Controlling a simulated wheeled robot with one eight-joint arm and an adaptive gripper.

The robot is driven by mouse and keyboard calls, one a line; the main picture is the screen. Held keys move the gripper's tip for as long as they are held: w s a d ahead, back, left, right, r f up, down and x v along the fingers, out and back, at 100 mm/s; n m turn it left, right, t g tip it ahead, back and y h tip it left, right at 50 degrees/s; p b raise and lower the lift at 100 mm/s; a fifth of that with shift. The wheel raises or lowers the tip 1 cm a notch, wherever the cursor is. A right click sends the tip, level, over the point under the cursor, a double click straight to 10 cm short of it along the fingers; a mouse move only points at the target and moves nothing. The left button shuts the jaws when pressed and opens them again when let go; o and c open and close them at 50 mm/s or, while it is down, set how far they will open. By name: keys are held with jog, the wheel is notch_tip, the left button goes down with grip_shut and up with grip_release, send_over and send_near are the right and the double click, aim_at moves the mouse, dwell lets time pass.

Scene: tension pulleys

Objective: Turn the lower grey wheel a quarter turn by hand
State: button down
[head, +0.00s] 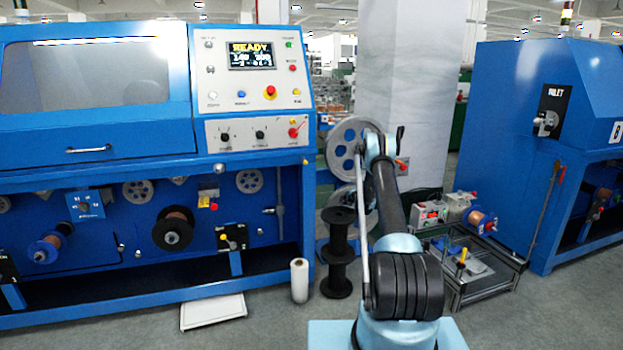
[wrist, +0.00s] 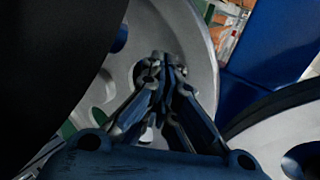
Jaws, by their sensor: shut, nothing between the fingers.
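The lower grey wheel (head: 343,197) is in the head view, just left of my arm, which hides its right part. The upper grey wheel (head: 340,147) with round holes is above it. In the wrist view my gripper (wrist: 165,68) is shut and empty, its fingertips over the middle of a large grey wheel face (wrist: 195,50). A second grey wheel with a dark rim (wrist: 265,145) shows at the lower right there. I cannot tell which wheel is which in that view, or whether the fingertips touch. In the head view my arm hides the fingertips.
A blue machine (head: 110,140) with a lit control panel (head: 255,75) stands left of the wheels. Black spools (head: 337,278) and a white roll (head: 299,280) stand on the floor below. A low metal-framed cart (head: 480,285) and another blue machine (head: 510,130) are at right.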

jog(key=shift+w+a, duration=0.15)
jog(key=shift+w, duration=0.35)
dwell(1.2)
jog(key=shift+r, duration=0.1)
jog(key=w+d, duration=0.2)
jog(key=d, duration=0.6)
jog(key=w+d, duration=0.3)
jog(key=d, duration=0.5)
dwell(3.6)
jog(key=shift+w, duration=0.1)
jog(key=shift+d, duration=0.1)
jog(key=s+d, duration=0.1)
jog(key=s, duration=0.4)
jog(key=shift+s+d, duration=0.35)
jog(key=shift+s, duration=0.05)
dwell(0.4)
